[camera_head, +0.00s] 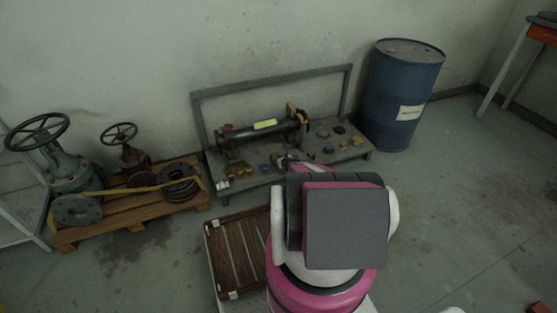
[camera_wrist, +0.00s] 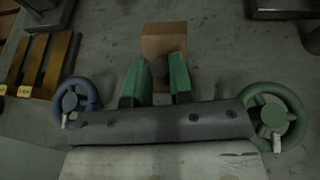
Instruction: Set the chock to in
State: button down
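A brown, box-shaped block (camera_wrist: 163,38), which may be the chock, lies beyond my fingertips near the top middle of the wrist view. A small dark rounded piece (camera_wrist: 160,67) shows between the fingers, in front of the block. I cannot tell whether it belongs to the block. My gripper (camera_wrist: 159,60) has two green fingers, spread apart with a gap. I see no clear contact with the block. In the head view my own body and arm hide the gripper, and I cannot make out the block there.
A blue handwheel (camera_wrist: 80,100) is at the left and a green handwheel (camera_wrist: 274,116) at the right of the wrist view. A pallet (camera_head: 140,217) with valves, a low bench (camera_head: 240,180) and a blue drum (camera_head: 400,95) stand by the wall.

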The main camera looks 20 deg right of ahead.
aim_at(275, 154)
jog(key=shift+w+a, duration=0.1)
jog(key=shift+w, duration=2.65)
jog(key=c, duration=1)
grip_release()
jog(key=shift+s, duration=0.15)
jog(key=v, duration=1)
jog(key=shift+s+r, duration=0.2)
